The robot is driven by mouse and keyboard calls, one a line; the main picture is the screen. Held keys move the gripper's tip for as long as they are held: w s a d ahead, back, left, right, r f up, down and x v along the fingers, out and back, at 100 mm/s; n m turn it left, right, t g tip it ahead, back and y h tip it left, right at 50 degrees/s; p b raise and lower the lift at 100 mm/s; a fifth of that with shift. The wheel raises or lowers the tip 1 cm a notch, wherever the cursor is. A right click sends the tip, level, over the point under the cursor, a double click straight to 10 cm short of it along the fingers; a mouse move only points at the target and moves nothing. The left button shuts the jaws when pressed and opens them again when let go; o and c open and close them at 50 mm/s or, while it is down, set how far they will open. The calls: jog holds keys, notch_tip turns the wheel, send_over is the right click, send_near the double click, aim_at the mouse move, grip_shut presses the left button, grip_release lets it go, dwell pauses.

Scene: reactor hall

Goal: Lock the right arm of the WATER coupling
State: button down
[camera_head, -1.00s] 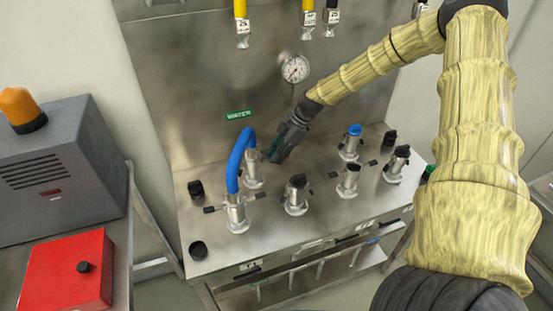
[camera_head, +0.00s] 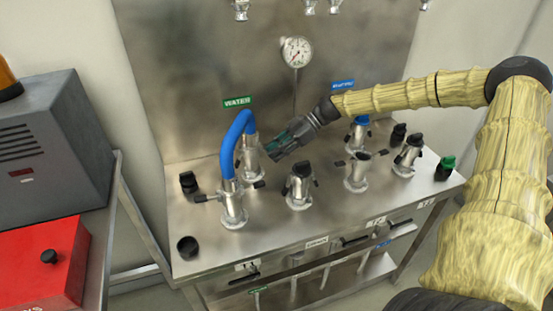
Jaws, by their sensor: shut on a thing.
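The green WATER label (camera_head: 239,103) is on the steel back panel. Below it stands a silver coupling (camera_head: 250,162) with the end of a blue hose (camera_head: 236,130) on it. The hose arches to a second silver coupling (camera_head: 233,207) nearer the front, whose dark-tipped arms stick out left and right. My gripper (camera_head: 274,152) comes from the right, slanting down, with its fingertips close to the right side of the rear coupling. It is shut on what appears to be that coupling's right arm. The fingers hide the arm, so its exact angle cannot be told.
Capped couplings (camera_head: 300,187) and (camera_head: 356,173) stand right of the hose. A gauge (camera_head: 297,52) is on the panel. Loose black caps (camera_head: 188,248) sit on the bench. A red box (camera_head: 40,262) is at left.

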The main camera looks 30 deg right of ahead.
jog(key=shift+w+a+f+t+y+b, duration=0.15)
jog(key=shift+f+y+b, duration=0.35)
jog(key=shift+b, duration=1.3)
jog(key=shift+a+f+t+y+b, duration=0.2)
jog(key=shift+y+b, duration=0.4)
jog(key=shift+b, duration=1.15)
jog(key=shift+f+b, duration=0.1)
jog(key=shift+b, duration=0.8)
jog(key=shift+a+y+b, duration=0.15)
jog(key=shift+y+b, duration=0.45)
jog(key=shift+b, duration=0.7)
jog(key=c, duration=1.4)
grip_release()
jog(key=shift+w+a, duration=0.15)
jog(key=shift+o, duration=0.2)
notch_tip(320, 180, up, 10)
jog(key=shift+r, duration=0.1)
